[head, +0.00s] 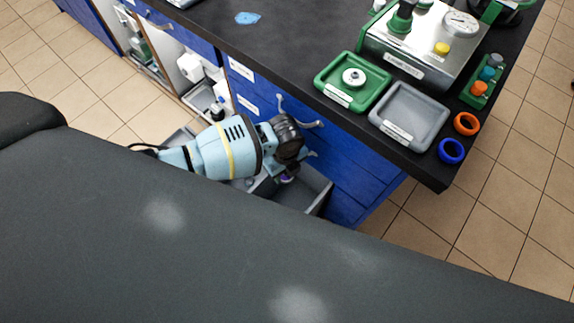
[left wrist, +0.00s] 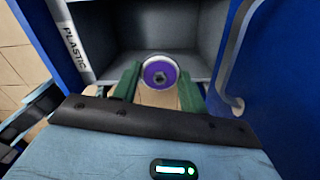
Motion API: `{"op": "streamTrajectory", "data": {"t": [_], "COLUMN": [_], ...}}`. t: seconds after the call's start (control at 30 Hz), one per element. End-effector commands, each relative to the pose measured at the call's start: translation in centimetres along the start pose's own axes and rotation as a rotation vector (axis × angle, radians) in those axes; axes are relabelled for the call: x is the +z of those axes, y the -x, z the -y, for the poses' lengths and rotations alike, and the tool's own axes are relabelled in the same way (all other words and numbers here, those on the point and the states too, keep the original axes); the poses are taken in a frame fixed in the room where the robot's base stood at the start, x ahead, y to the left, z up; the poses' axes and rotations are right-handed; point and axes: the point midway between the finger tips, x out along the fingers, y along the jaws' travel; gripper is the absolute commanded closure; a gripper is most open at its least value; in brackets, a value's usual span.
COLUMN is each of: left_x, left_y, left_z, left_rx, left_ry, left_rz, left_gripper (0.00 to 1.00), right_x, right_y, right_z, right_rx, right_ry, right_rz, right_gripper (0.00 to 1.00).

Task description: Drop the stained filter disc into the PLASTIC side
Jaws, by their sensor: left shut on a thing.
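The stained filter disc (left wrist: 160,72) is white-rimmed with a purple face and a pale centre. My left gripper (left wrist: 160,88) is shut on it, with a green finger on each side. Behind the disc in the left wrist view is the grey inside of a bin (left wrist: 200,55), with a PLASTIC label (left wrist: 75,45) on the wall at the left. In the head view my left gripper (head: 288,172) reaches down over the grey bin (head: 318,198) beside the blue cabinet. Part of the bin is hidden by my arm. My right gripper is not in view.
On the dark bench (head: 290,45) are a green tray (head: 325,80) with a white disc, an empty grey tray (head: 415,100), a steel device (head: 420,45) and two rings. Cabinet handles (head: 305,122) stick out close to my left gripper.

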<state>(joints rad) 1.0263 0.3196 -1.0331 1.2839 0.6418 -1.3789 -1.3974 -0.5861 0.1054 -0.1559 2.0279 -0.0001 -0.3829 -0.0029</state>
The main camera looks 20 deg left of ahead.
Motion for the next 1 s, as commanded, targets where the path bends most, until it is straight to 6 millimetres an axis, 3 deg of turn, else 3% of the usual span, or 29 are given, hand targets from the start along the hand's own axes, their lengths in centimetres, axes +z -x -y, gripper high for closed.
{"op": "streamTrajectory", "data": {"t": [0.1,0.4,0.43,0.6,0.87,1.0], "left_x": [0.0,0.1,0.1,0.1,0.1,0.1], "left_y": [-1.1,-1.1,-1.1,-1.1,-1.0,0.0], "left_z": [0.0,0.1,0.1,0.1,0.1,0.2], "left_rx": [0.000,-0.003,-0.003,-0.003,-0.002,-0.005], "left_ry": [0.000,0.001,0.001,0.001,0.001,0.000], "left_rz": [0.000,0.002,0.002,0.002,0.002,0.002], "left_gripper": [0.78,0.78,0.56,0.34,0.32,0.32], "right_x": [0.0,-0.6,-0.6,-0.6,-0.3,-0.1], "right_y": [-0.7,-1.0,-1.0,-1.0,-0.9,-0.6], "right_z": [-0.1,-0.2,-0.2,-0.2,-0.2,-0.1], "right_rx": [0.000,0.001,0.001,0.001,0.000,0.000], "right_ry": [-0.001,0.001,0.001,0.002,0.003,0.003], "right_rz": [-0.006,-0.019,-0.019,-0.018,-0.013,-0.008], "right_gripper": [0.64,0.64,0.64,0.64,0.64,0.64]}}
